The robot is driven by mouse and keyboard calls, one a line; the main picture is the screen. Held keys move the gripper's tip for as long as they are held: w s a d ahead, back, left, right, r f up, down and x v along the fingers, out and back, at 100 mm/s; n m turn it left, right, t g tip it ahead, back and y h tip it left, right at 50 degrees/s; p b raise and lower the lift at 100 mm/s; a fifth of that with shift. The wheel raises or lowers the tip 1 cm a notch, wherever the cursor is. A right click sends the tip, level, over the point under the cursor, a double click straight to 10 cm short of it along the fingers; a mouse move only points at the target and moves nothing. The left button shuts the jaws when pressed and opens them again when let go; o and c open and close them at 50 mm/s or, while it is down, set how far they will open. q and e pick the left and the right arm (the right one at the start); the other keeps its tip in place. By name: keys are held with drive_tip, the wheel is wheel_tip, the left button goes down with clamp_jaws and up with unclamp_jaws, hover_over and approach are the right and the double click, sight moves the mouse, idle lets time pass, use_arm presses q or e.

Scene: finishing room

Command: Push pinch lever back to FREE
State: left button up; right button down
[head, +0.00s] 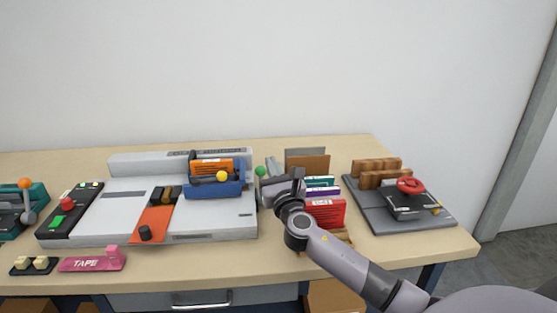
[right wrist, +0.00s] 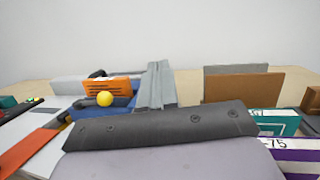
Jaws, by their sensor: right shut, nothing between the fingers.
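A machine with a long light-grey bed (head: 215,222) stands on the table. At its right end a blue cradle (head: 213,190) holds an orange piece, with a yellow ball knob (head: 222,175) in front. The yellow knob also shows in the right wrist view (right wrist: 105,99). A green ball (head: 260,171) sits just right of the cradle. I cannot read FREE or tell for certain which knob is the pinch lever. My right gripper (head: 271,163) is shut and empty, close beside the green ball; contact is unclear. Its fingers (right wrist: 158,85) point forward, right of the cradle. My left gripper is out of view.
Colored booklets (head: 325,212) and brown boards (head: 307,163) stand close right of my gripper. A grey device with a red knob (head: 410,185) is further right. A teal unit with an orange knob (head: 25,184) and a pink tape block (head: 92,263) are left.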

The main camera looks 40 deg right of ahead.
drive_tip(key=s+r, duration=0.1)
drive_tip(key=s+a+r, duration=0.1)
drive_tip(key=s+r+p, duration=0.1)
drive_tip(key=s, duration=0.1)
drive_tip(key=shift+s+a, duration=0.1)
drive_tip(key=shift+a, duration=0.15)
idle(0.4)
drive_tip(key=s+a+f+m+g+y, duration=0.15)
drive_tip(key=s+f+m+g, duration=0.25)
drive_tip(key=s+f+m, duration=0.4)
drive_tip(key=s+a+f+m+g, duration=0.3)
drive_tip(key=s+f+m+g, duration=0.25)
drive_tip(key=f+m, duration=0.35)
drive_tip(key=s+a+f+m+g+y, duration=0.25)
drive_tip(key=s+a+m, duration=0.25)
drive_tip(key=s+m, duration=0.3)
drive_tip(key=s+a+f+m+g+y, duration=0.25)
drive_tip(key=s+a+m+g, duration=0.2)
drive_tip(key=s, duration=0.55)
drive_tip(key=w+a+f+t+y, duration=0.2)
drive_tip(key=w+a+f+t, duration=0.2)
drive_tip(key=f, duration=0.5)
drive_tip(key=shift+w+m+t+y, duration=0.35)
drive_tip(key=shift+w+t, duration=0.7)
drive_tip(key=shift+t, duration=0.7)
